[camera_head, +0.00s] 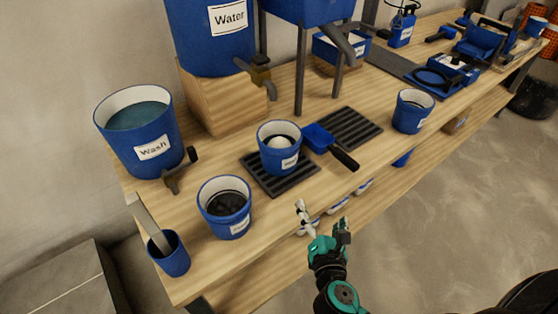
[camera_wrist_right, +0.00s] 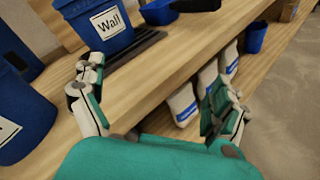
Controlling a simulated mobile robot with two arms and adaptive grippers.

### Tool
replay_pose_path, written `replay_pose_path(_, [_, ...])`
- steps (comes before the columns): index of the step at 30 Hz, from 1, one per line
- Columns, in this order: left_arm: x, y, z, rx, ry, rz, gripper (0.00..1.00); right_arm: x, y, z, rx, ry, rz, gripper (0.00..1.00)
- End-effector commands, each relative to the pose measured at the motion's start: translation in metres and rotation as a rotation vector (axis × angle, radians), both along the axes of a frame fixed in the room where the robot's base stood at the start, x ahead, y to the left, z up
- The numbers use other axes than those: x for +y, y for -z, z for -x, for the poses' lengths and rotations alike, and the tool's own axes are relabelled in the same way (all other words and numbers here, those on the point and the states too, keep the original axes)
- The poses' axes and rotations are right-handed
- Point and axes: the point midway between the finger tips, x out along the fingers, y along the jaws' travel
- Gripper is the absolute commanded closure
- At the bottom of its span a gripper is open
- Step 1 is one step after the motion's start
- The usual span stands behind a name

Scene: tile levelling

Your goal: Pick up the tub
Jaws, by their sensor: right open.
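Several blue tubs stand on the wooden bench. One tub (camera_head: 280,160) with white contents sits on a dark slatted mat (camera_head: 292,182); its label reads "Wall" in the wrist view (camera_wrist_right: 88,18). Another tub (camera_head: 228,226) with dark contents stands in front and to the left, and shows partly at the left of the wrist view (camera_wrist_right: 22,118). A third tub (camera_head: 410,118) stands farther right. My right gripper (camera_head: 323,222) is open and empty at the bench's front edge, apart from all tubs. In the wrist view its fingers (camera_wrist_right: 157,100) are spread wide. My left gripper is out of view.
A blue scoop (camera_head: 318,138) with a black handle lies beside the mat, by a second slatted mat (camera_head: 350,128). A Wash bucket (camera_head: 140,140) and a Water barrel (camera_head: 210,45) stand behind. A small cup with a tool (camera_head: 170,258) stands front left. White bags (camera_wrist_right: 183,103) sit on the lower shelf.

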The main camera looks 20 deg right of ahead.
Motion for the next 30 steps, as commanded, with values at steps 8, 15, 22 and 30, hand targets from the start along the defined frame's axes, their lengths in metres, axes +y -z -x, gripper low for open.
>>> replay_pose_path(8, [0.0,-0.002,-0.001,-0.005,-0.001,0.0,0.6,0.051,-0.029,-0.011,-0.075,-0.25,0.619,0.0])
replay_pose_path(15, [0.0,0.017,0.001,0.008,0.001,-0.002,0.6,0.054,-0.035,-0.048,-0.086,-0.268,0.685,0.0])
replay_pose_path(22, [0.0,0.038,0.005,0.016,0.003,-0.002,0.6,0.05,-0.034,-0.098,-0.085,-0.268,0.682,0.0])
replay_pose_path(30, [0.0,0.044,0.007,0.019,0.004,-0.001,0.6,0.048,-0.032,-0.131,-0.082,-0.269,0.678,0.0])
